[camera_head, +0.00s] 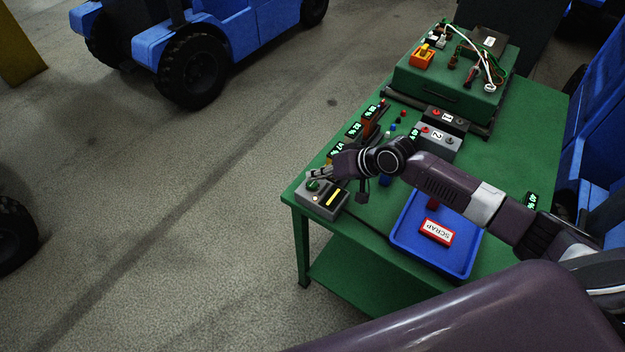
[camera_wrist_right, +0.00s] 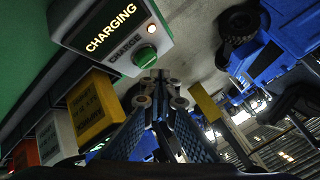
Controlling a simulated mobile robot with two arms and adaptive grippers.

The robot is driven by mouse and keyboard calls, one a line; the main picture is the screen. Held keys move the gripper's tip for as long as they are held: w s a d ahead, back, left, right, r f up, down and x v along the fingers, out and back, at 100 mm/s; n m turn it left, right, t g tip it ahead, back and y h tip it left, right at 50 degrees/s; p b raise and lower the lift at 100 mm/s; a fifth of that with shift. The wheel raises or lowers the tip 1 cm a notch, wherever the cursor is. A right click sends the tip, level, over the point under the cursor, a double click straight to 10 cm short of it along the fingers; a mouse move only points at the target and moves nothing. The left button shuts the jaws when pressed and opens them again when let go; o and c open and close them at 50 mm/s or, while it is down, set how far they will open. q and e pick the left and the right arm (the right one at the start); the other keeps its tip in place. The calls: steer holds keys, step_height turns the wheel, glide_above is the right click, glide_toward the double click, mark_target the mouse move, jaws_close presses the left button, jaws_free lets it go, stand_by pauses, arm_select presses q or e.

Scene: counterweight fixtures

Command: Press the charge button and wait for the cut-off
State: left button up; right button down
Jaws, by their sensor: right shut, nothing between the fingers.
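The grey charger box (camera_head: 320,207) sits at the near left corner of the green table. In the right wrist view its display (camera_wrist_right: 110,28) reads CHARGING in yellow letters. The green charge button (camera_wrist_right: 144,56) is beside the word CHARGE, and a small lamp (camera_wrist_right: 151,29) above it glows warm white. In the head view the display (camera_head: 334,197) shows lit yellow. My right gripper (camera_head: 318,173) is shut and empty, its fingertips just by the button; it also shows in the wrist view (camera_wrist_right: 160,78). I cannot tell whether they touch. My left gripper is out of view.
A blue tray (camera_head: 400,245) with a red SCRAP label (camera_head: 437,232) lies under my right arm. Several coloured blocks with green readouts line the table's left edge. A green case (camera_head: 450,92) stands at the back. A blue vehicle (camera_head: 230,40) stands across the floor.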

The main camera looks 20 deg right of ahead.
mark_target(315, 184)
step_height(315, 184, up, 5)
steer(key=p, duration=0.5)
stand_by(0.5)
